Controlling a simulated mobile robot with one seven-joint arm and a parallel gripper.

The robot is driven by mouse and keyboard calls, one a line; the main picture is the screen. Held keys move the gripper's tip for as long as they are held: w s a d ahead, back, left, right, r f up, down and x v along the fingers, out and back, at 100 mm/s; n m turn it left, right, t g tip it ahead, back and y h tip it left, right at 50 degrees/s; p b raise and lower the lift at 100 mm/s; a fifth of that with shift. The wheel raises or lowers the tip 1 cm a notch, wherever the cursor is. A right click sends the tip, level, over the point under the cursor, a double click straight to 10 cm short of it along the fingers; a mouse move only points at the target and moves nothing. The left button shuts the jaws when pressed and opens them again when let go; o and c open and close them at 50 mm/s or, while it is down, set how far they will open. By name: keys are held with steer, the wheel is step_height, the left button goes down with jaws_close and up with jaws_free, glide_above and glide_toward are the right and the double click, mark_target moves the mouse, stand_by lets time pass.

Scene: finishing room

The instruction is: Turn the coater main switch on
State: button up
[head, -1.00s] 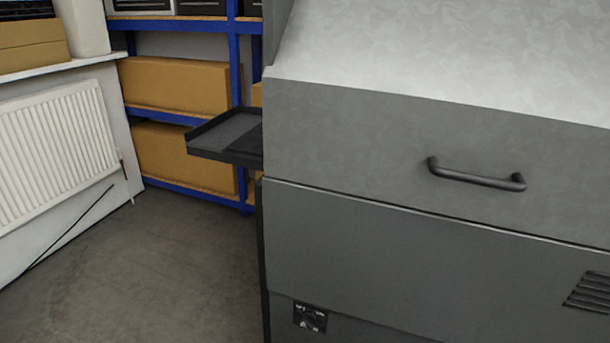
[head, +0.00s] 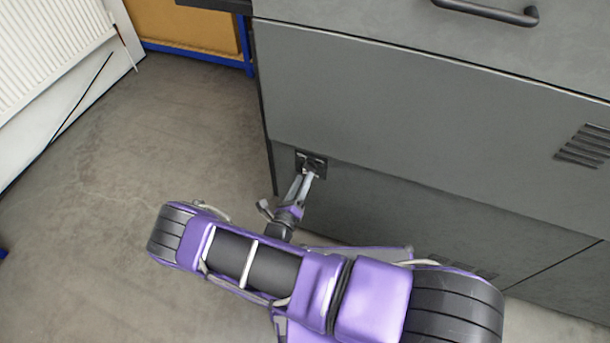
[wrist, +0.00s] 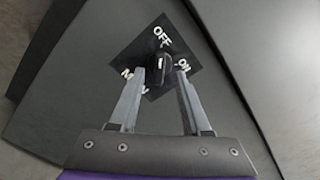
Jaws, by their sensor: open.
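The main switch is a black rotary knob (wrist: 159,70) on a dark square plate with white lettering. The plate (head: 318,160) sits low on the left of the grey coater's front (head: 400,120). In the wrist view the knob's white mark lies near the top, toward OFF; ON is to the right and a partly hidden word is at the lower left. My gripper (wrist: 161,76) is open, with one finger on each side of the knob. I cannot tell whether the fingers touch it. In the head view my gripper (head: 310,173) is at the plate and partly covers it.
A black handle (head: 487,12) sticks out from the coater's upper panel. A vent (head: 584,146) is at the right. A white radiator (head: 48,48) stands at the left wall and a blue shelf (head: 200,54) behind. The floor (head: 170,130) left of the coater is clear.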

mark_target(309, 168)
steer(key=shift+x, duration=1.3)
jaws_close()
